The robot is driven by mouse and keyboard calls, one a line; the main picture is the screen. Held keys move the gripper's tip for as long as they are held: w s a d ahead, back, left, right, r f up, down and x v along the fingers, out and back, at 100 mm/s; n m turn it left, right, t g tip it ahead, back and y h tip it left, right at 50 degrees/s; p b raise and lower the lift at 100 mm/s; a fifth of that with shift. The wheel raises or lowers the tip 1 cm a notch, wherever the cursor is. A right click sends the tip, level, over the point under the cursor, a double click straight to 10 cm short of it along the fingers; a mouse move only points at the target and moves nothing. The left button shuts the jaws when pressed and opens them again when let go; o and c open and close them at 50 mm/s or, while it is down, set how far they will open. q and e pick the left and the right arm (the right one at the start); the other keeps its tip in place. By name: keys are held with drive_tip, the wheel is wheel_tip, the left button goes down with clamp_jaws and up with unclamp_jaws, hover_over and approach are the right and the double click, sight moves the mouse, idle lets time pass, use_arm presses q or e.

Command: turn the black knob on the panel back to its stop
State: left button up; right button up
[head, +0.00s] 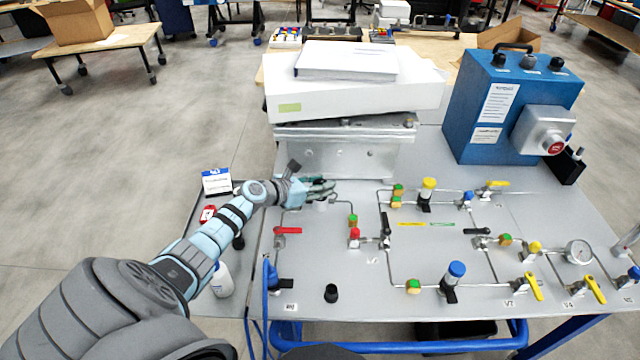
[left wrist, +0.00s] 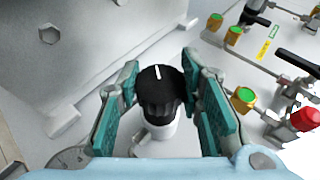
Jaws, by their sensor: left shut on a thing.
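The black knob (left wrist: 158,95) has a ribbed side and a white line on its top, and sits on a white round base (left wrist: 160,130). In the head view the fingers hide most of the knob. My right gripper is not in view.
A metal bracket (head: 340,155) bearing a white box (head: 350,98) stands just behind the knob. A red-handled valve (head: 287,231) and pipes with several coloured fittings lie to the front and right. A blue box (head: 510,110) stands at the back right.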

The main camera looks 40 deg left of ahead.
use_arm(q)
drive_tip(key=shift+r+p, duration=0.15)
drive_tip(key=shift+p, duration=0.25)
drive_tip(key=n+y+p, duration=0.4)
drive_tip(key=y+p, duration=0.1)
drive_tip(key=p, duration=0.2)
drive_tip(key=shift+d+r+n+p, duration=0.1)
drive_tip(key=shift+r+n+p, duration=0.05)
drive_tip(key=shift+n+p, duration=0.2)
drive_tip(key=shift+n+y+p, duration=0.45)
drive_tip(key=shift+n+y, duration=0.2)
drive_tip(key=shift+y, duration=0.35)
drive_tip(key=shift+w+f+n+g+y, duration=0.1)
drive_tip(key=shift+f+n+g+y, duration=0.1)
drive_tip(key=shift+n+g+y, duration=0.5)
drive_tip(key=shift+y, duration=0.3)
drive_tip(key=o, duration=1.2)
drive_tip(key=shift+f, duration=0.1)
